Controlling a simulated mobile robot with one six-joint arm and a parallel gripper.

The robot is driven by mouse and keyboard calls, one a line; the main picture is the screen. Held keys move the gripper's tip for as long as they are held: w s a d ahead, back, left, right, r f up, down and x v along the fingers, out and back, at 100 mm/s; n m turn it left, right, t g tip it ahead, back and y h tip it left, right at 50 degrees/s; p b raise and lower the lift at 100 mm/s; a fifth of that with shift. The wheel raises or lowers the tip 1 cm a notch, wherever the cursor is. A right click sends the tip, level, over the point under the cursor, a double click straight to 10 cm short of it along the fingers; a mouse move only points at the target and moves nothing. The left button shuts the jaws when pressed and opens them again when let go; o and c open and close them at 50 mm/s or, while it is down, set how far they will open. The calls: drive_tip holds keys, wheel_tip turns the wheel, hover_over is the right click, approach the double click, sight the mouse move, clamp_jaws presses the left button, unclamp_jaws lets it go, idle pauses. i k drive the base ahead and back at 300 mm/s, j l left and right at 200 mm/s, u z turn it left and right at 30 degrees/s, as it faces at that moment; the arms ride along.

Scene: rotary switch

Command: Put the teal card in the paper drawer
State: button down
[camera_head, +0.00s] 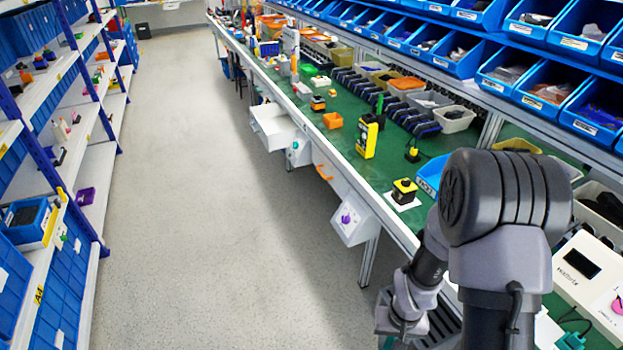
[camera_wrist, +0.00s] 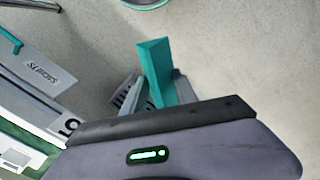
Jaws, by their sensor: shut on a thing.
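The teal card (camera_wrist: 157,72) is upright in the wrist view, pinched between the fingers of my gripper (camera_wrist: 154,90), its upper part standing clear above them. An open white drawer (camera_head: 272,126) sticks out from the bench farther off. A grey drawer-like front (camera_wrist: 42,82) with an upside-down label is left of the card in the wrist view. I cannot tell which is the paper drawer.
A white box with a purple knob (camera_head: 349,219) hangs under the bench's front edge. The green bench top (camera_head: 340,140) carries a yellow meter (camera_head: 367,137) and several bins. Shelves with blue crates (camera_head: 20,222) line the left. The floor aisle (camera_head: 205,200) between is clear.

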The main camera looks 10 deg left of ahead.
sight(271, 132)
drive_tip(key=i+j+u, duration=0.35)
drive_tip(key=i+j, duration=0.15)
drive_tip(key=i, duration=0.35)
drive_tip(key=i+j+u, duration=0.35)
drive_tip(key=i, duration=0.55)
drive_tip(key=i+u, duration=0.3)
drive_tip(key=i, duration=0.6)
drive_tip(key=i+j+z, duration=0.2)
drive_tip(key=i+z, duration=0.2)
drive_tip(key=i, duration=0.35)
drive_tip(key=i+j+z, duration=0.4)
drive_tip(key=i, duration=0.35)
drive_tip(key=i+j+z, duration=0.4)
drive_tip(key=i+j, duration=0.3)
